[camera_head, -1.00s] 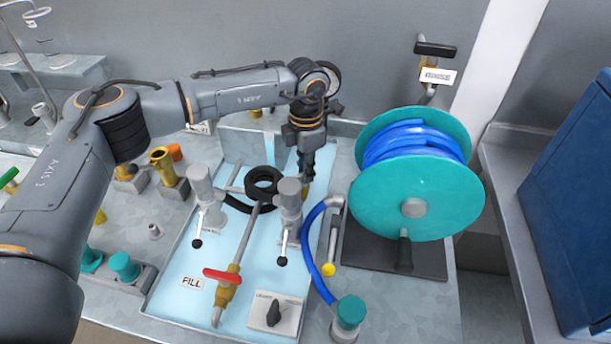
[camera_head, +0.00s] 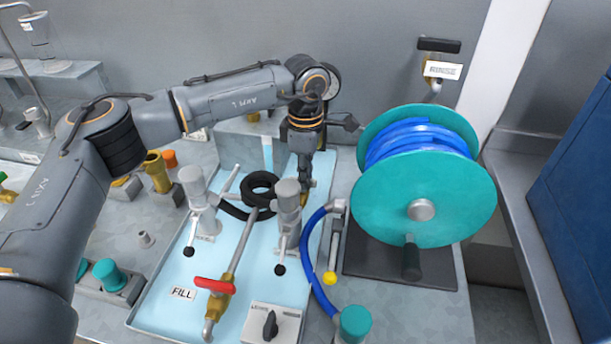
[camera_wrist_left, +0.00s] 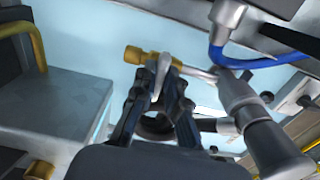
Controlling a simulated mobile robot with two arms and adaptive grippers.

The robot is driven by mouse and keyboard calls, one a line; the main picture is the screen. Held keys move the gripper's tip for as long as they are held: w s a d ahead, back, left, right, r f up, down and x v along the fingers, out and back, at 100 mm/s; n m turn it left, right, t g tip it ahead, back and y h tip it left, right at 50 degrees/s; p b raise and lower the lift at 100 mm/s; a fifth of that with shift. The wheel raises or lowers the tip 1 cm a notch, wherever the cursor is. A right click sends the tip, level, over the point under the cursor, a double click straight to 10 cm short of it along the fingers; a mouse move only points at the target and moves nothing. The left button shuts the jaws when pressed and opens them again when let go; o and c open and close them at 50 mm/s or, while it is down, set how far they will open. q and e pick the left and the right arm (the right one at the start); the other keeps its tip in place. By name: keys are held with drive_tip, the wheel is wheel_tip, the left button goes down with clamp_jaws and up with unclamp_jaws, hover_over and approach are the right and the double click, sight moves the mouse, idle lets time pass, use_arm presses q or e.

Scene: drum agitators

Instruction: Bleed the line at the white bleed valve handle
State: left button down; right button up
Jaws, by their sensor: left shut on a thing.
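The white bleed valve handle (camera_wrist_left: 163,68) shows in the left wrist view as a short pale lever beside a brass valve body (camera_wrist_left: 142,57) on a pipe. My left gripper (camera_wrist_left: 160,88) is shut on this lever, one finger on each side. In the head view my left gripper (camera_head: 304,184) points down behind the right grey pump-like unit (camera_head: 288,208). A bit of brass shows at its tip there; the handle itself is hidden. My right gripper is in neither view.
A teal reel with blue hose (camera_head: 422,190) stands close on the right. A red-handled valve (camera_head: 214,286) by the FILL label, a black coil (camera_head: 259,186) and another grey unit (camera_head: 197,188) share the pale blue tray (camera_head: 160,272). A blue hose (camera_head: 312,262) runs along its right side.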

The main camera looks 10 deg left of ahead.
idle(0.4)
use_arm(q)
drive_tip(key=c, duration=1.4)
unclamp_jaws()
wheel_tip(320, 180, up, 12)
drive_tip(key=shift+r, duration=0.1)
